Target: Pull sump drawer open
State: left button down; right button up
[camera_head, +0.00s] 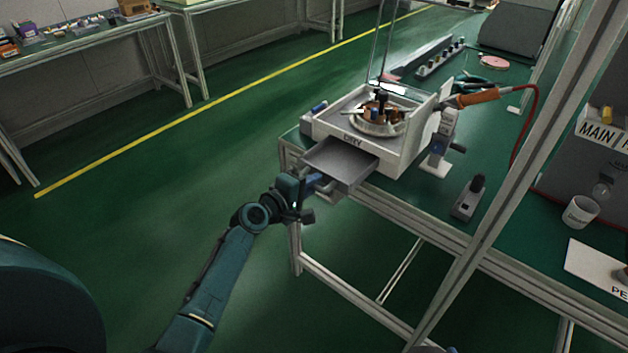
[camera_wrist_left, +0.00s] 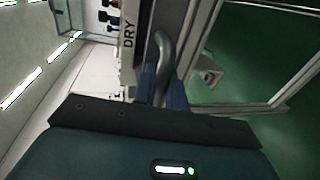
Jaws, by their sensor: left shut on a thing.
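The sump drawer (camera_head: 340,160) is a grey, shallow, empty tray that sticks out from the front of the white machine box (camera_head: 392,150) labelled DRY. It stands well out past the table edge. My left gripper (camera_head: 316,182) is at the drawer's front and shut on its handle. In the left wrist view, the curved grey handle (camera_wrist_left: 163,58) runs down between the blue fingers of the left gripper (camera_wrist_left: 160,92). The body of the gripper hides the lower part of the handle. My right gripper is not in view.
The box stands on a green-topped bench (camera_head: 468,160). An orange-handled tool (camera_head: 476,97) with a red hose is beside it. A small dark-handled device (camera_head: 468,199) and a white mug (camera_head: 580,212) stand to the right. The floor left of the bench is clear.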

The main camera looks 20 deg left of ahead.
pick_arm(q)
jog(key=c, duration=1.8)
grip_release()
jog(key=shift+w, duration=0.1)
jog(key=p+v, duration=0.1)
jog(key=v, duration=1.2)
